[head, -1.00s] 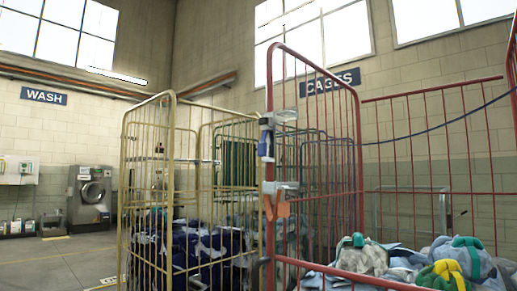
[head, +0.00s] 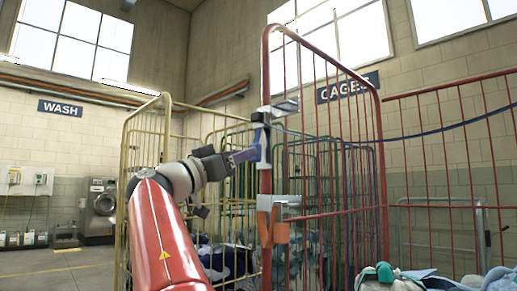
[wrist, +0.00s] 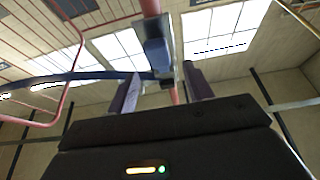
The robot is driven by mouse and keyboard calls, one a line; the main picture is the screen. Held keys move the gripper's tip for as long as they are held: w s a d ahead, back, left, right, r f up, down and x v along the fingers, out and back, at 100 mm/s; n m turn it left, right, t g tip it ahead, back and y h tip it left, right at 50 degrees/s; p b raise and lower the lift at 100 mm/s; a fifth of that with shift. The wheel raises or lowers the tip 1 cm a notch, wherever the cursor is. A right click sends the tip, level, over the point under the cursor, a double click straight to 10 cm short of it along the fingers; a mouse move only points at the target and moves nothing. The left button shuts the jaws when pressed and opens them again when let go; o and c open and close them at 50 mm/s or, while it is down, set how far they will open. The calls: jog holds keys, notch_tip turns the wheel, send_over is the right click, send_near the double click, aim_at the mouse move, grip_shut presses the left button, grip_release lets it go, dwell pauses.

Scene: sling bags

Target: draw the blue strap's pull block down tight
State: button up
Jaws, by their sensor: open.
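The blue strap (head: 450,129) runs across the red cage on the right; it also shows in the wrist view (wrist: 50,79). Its pull block (head: 263,146), blue and pale, hangs at the red cage's front post, below a grey metal bracket (head: 284,107). My gripper (head: 252,154) reaches the block from the left. In the wrist view my gripper (wrist: 161,74) is open, its two dark fingers apart. The blue block (wrist: 156,52) shows between and just beyond the fingertips. I cannot tell whether a finger touches it.
A lower grey bracket (head: 280,203) with an orange tag (head: 272,228) sits on the same post. A yellow cage (head: 142,135) stands left of it. Laundry (head: 390,279) lies in the red cage (head: 270,75). Open floor (head: 55,268) shows at the far left.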

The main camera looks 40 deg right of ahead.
jog(key=shift+p+x, duration=1.15)
jog(key=shift+x, duration=1.9)
jog(key=shift+f, duration=0.1)
jog(key=shift+c, duration=0.4)
grip_shut()
